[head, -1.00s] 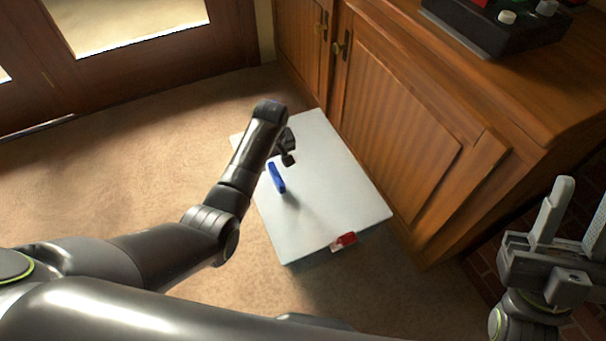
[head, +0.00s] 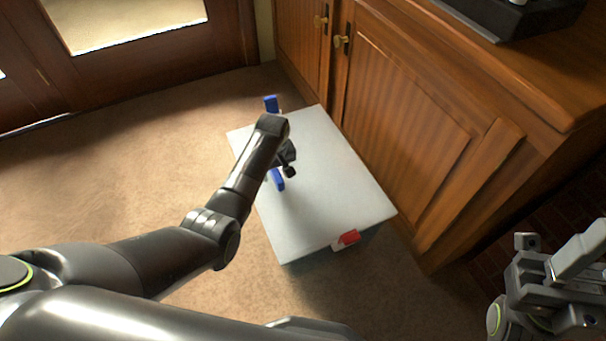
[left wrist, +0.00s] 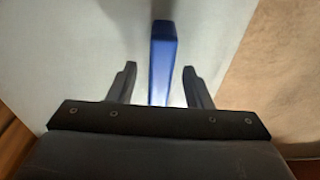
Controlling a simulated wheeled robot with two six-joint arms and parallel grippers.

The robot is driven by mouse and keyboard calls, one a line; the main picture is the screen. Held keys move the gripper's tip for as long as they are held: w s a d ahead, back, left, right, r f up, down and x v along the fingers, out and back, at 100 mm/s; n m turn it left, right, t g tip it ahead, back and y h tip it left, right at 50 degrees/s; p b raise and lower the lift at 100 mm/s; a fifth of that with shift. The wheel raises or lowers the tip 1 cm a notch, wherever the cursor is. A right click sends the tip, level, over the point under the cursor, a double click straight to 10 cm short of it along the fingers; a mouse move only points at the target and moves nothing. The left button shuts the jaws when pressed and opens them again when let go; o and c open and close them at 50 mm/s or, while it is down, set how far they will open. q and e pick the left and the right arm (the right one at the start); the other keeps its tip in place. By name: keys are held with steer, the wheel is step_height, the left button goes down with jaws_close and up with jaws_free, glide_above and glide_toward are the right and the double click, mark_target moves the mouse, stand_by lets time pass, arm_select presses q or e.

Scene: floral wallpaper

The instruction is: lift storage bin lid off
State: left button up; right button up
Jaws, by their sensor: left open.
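The storage bin's flat white lid (head: 330,180) lies on the bin on the carpet, beside the wooden cabinet. A blue handle (head: 277,180) shows near the lid's left side, partly hidden by my left forearm. In the left wrist view the blue handle (left wrist: 162,60) stands between the two fingers of my left gripper (left wrist: 163,85), which is open with a gap on each side. In the head view my left gripper (head: 287,165) is mostly hidden by its arm, over the lid. My right gripper (head: 553,255) looks open and empty at the lower right, away from the bin.
The wooden cabinet (head: 410,130) stands close along the bin's right side, with a dark device (head: 515,18) on top. Carpet (head: 120,170) is clear to the left.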

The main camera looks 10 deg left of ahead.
arm_select(q)
steer(key=shift+f, duration=0.15)
jaws_close()
steer(key=shift+w, duration=0.1)
